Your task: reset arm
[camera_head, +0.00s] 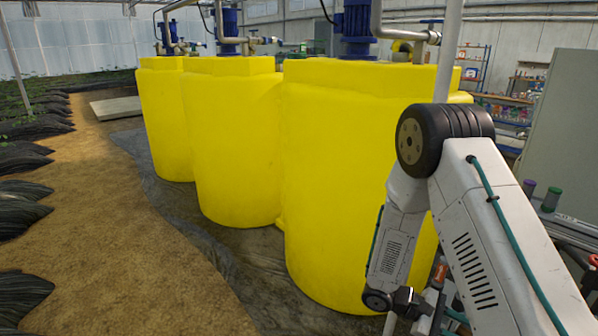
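My white arm stands at the right of the head view, bent at a large black elbow joint. Its forearm hangs down from the elbow in front of the right yellow tank. The wrist, with small black joints, sits low near the bottom edge. No fingers of my gripper can be made out; the end of the arm is hidden behind my own upper link or cut off by the frame. Whether it holds anything cannot be seen.
Three yellow tanks, left (165,120), middle (235,150) and right (335,190), stand in a row with blue motors and pipes on top. A grey cabinet (565,140) stands at right. A bare dirt path (110,220) lies open at left, beside black plastic-covered beds (20,215).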

